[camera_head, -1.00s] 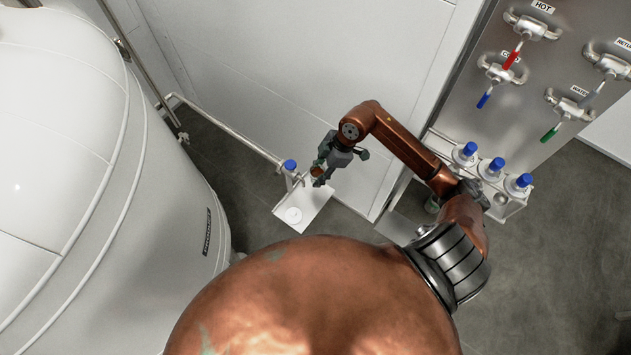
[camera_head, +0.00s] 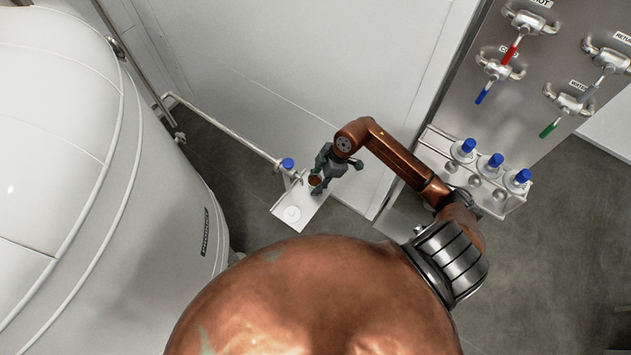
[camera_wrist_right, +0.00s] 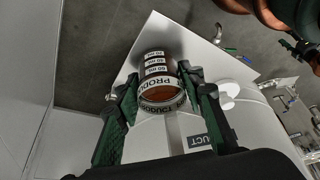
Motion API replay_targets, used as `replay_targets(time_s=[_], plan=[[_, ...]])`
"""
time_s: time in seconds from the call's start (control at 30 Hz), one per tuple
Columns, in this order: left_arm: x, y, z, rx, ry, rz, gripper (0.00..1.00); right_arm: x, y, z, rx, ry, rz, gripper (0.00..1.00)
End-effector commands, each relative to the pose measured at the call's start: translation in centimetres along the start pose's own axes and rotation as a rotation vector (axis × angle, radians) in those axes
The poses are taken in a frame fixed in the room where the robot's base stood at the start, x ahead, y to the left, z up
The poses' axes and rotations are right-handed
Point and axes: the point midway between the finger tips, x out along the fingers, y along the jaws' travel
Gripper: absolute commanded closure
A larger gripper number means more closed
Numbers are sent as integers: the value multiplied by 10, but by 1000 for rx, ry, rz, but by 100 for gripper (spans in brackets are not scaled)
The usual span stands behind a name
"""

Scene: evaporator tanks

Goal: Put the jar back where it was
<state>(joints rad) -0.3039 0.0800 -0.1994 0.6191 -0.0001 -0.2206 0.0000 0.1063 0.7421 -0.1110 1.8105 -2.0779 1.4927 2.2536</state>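The jar (camera_wrist_right: 160,75) is a small amber-brown cylinder with a white label bearing black print. My right gripper (camera_wrist_right: 160,92) has its fingers on either side of the jar, and it appears shut on it. In the head view the right gripper (camera_head: 322,177) holds the jar (camera_head: 315,180) at or just above the white tray (camera_head: 308,209) by the wall; I cannot tell whether the jar touches it. A white round lid-like disc (camera_head: 291,213) lies on the tray. My left gripper does not show in the head view; a small dark gripper-like shape at the wrist view's upper right may be it.
A blue-capped fitting (camera_head: 288,163) on a white pipe stands beside the tray. The big white tank (camera_head: 100,200) fills the left. At right, a rack (camera_head: 470,185) holds three blue-capped bottles below the valve panel (camera_head: 545,85).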

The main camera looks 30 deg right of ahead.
Motion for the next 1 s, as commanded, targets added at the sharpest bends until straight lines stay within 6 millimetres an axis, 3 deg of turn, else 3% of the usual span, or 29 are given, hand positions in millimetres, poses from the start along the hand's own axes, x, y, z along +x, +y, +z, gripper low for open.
replay_targets(time_s=[0.17, 0.53, 0.67, 1.0], plan=[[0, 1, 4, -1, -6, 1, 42, 0, 0, 0, 0, 0, 0, 50], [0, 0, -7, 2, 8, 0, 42, -6, 1, -1, 0, 0, 2, 50], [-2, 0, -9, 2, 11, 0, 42, -24, 1, -1, 0, -1, 3, 50], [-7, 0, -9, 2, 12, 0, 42, -94, 1, -1, -1, -2, 3, 50]])
